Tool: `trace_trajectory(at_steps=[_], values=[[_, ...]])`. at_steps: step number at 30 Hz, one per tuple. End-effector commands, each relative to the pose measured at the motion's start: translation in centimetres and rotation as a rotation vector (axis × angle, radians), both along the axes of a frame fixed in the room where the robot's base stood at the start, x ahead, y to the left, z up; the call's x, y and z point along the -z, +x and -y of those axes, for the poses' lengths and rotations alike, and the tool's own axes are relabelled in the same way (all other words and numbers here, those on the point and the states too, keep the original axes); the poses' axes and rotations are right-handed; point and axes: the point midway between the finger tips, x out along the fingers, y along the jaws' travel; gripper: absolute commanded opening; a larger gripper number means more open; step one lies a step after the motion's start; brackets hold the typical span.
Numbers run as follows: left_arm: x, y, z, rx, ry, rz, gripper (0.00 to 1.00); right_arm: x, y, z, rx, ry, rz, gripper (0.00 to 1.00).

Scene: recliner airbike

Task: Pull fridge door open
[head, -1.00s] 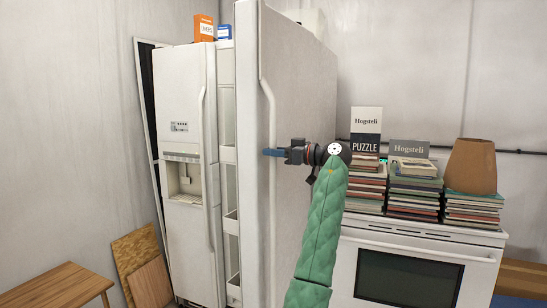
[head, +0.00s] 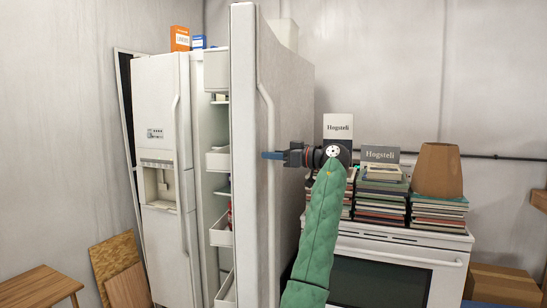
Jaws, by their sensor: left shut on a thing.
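The white fridge has its right door (head: 286,110) swung out, with its edge towards me. The door's long white handle (head: 269,200) runs down its outer face. My left gripper (head: 271,155) is shut on this handle, its blue fingers sideways across the bar. My green arm comes up from below. The opening beside the door shows white door bins (head: 219,160) and part of the inside. The fridge's left door (head: 163,150), with a dispenser, is shut. The door hides the rest of the inside. My right gripper is out of view.
A white stove (head: 400,255) stands to the right, with stacks of books (head: 380,200) and a brown pot (head: 438,170) on top. A wooden table (head: 40,288) and leaning boards (head: 115,265) are at the lower left. Boxes (head: 180,38) sit on the fridge.

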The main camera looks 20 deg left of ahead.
Motion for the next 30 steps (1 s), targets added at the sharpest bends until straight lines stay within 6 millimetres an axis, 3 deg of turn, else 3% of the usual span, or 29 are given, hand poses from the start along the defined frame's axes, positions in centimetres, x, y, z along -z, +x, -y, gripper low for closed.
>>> trace_trajectory(at_steps=[12, 13, 30], values=[[-0.6, 0.13, -0.15, 0.005, 0.006, 0.004, 0.0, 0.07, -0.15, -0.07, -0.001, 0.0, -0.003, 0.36], [-0.6, 0.12, -0.15, 0.004, 0.006, 0.004, 0.27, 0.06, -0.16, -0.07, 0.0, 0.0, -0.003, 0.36], [-0.1, 0.02, 0.41, 0.002, 0.002, 0.001, 0.27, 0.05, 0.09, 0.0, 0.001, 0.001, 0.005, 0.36]])
